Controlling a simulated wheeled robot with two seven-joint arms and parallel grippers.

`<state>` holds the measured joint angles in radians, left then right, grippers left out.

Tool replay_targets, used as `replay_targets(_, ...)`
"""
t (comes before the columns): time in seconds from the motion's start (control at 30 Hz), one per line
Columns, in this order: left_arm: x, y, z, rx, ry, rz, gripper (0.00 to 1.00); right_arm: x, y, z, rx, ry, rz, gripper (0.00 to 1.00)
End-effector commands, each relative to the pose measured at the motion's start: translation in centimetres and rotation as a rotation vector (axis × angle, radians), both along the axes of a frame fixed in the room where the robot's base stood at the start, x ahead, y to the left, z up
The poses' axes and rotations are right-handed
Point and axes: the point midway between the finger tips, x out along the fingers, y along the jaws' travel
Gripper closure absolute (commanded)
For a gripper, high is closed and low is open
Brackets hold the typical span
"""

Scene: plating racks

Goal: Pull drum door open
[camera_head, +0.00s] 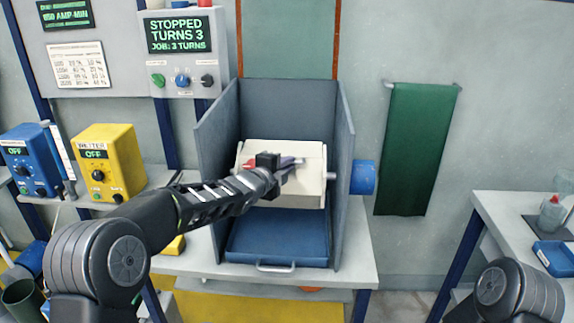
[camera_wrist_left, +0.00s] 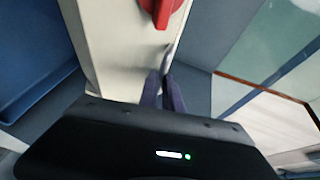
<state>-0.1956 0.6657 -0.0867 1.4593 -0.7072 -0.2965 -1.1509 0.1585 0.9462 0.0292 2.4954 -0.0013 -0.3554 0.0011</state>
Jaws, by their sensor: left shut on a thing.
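The cream drum (camera_head: 305,198) sits inside a grey open-fronted housing. Its upper front face looks like the door (camera_head: 312,152); I cannot tell whether it is ajar. A red latch (camera_head: 248,164) shows at the face's left part, and in the left wrist view this red latch (camera_wrist_left: 162,8) is at the top. My left gripper (camera_head: 292,162) reaches across the drum's face. In the left wrist view its fingers (camera_wrist_left: 164,88) are shut on a small grey metal handle (camera_wrist_left: 168,68) at the door's edge, partly hidden by the fingers. My right gripper is out of view.
The grey housing walls (camera_head: 216,150) stand close on both sides of the drum. A blue tray (camera_head: 278,240) lies below it. A blue knob (camera_head: 362,177) is on the right. The control box (camera_head: 180,60) reads "STOPPED TURNS 3". A green towel (camera_head: 412,150) hangs right.

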Motion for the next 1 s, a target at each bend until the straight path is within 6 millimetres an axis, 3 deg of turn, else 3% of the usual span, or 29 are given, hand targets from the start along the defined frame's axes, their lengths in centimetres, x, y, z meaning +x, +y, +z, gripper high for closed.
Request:
replay_targets(0.47,0.1,0.0,1.3,-0.001,-0.002,0.001,1.0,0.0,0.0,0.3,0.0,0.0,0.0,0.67)
replay_targets(0.67,0.4,0.1,3.1,-0.001,-0.004,0.001,1.0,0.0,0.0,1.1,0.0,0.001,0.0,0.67)
replay_targets(1.0,1.7,0.1,6.9,0.002,-0.002,0.001,1.0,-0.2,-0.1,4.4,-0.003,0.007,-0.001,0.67)
